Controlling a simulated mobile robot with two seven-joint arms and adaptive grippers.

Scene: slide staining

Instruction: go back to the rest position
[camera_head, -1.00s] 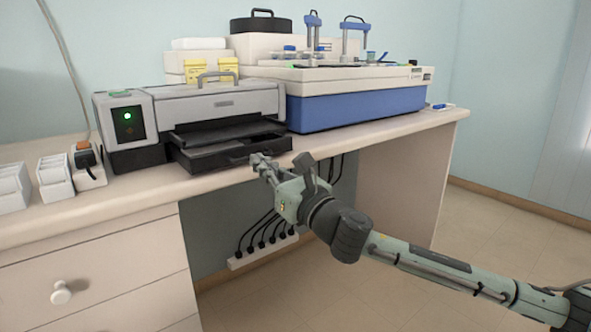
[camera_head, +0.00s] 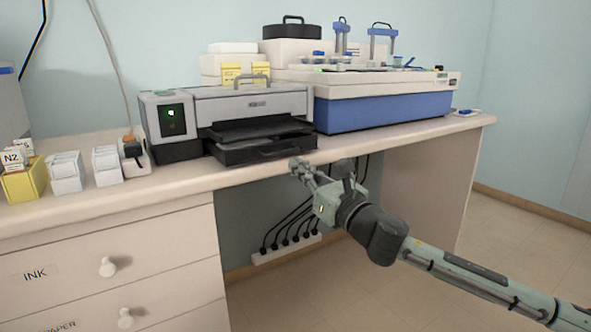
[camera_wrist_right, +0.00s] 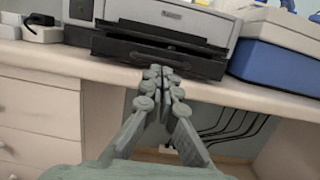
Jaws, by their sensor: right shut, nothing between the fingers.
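My right gripper (camera_head: 297,165) is in front of the bench's front edge, just below and in front of the grey printer (camera_head: 262,110) in the head view. Its fingers are together with nothing between them. In the right wrist view the shut fingers (camera_wrist_right: 160,75) point toward the printer's dark tray (camera_wrist_right: 160,50). A gap between fingertips and tray is hard to judge. My left gripper is not in view.
The bench top (camera_head: 190,187) carries white boxes (camera_head: 68,172), a yellow box (camera_head: 24,182) and a blue-and-white staining machine (camera_head: 385,104). Drawers (camera_head: 110,265) are at lower left. Under the bench is open space with a power strip (camera_head: 287,250). Floor at right is clear.

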